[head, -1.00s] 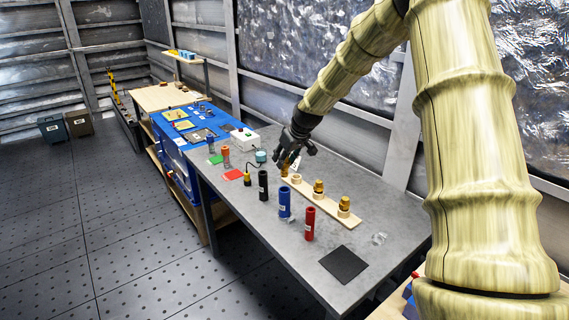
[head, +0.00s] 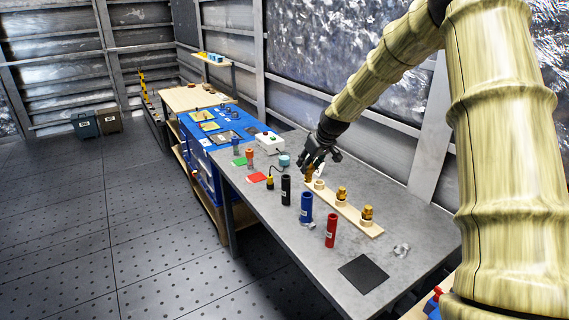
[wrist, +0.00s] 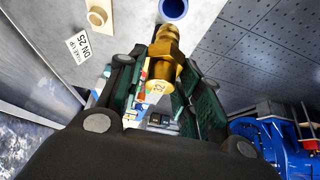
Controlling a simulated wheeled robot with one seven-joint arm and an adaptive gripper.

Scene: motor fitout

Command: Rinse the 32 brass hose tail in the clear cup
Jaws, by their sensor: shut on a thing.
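The brass hose tail (wrist: 163,62) shows in the wrist view between my gripper's fingers, with a pale tag whose number looks like 32. My gripper (head: 311,168) is shut on it at the far-left end of the wooden rack, and the brass shows small below the fingers (head: 309,174). I cannot tell whether it touches the rack. The clear cup (head: 401,250) appears as a small transparent shape on the grey bench, right of the rack's near end and apart from my gripper. Its contents are too small to make out.
A dark square mat (head: 363,273) lies at the near end. The bench (head: 300,243) is clear between the red cylinder and mat.

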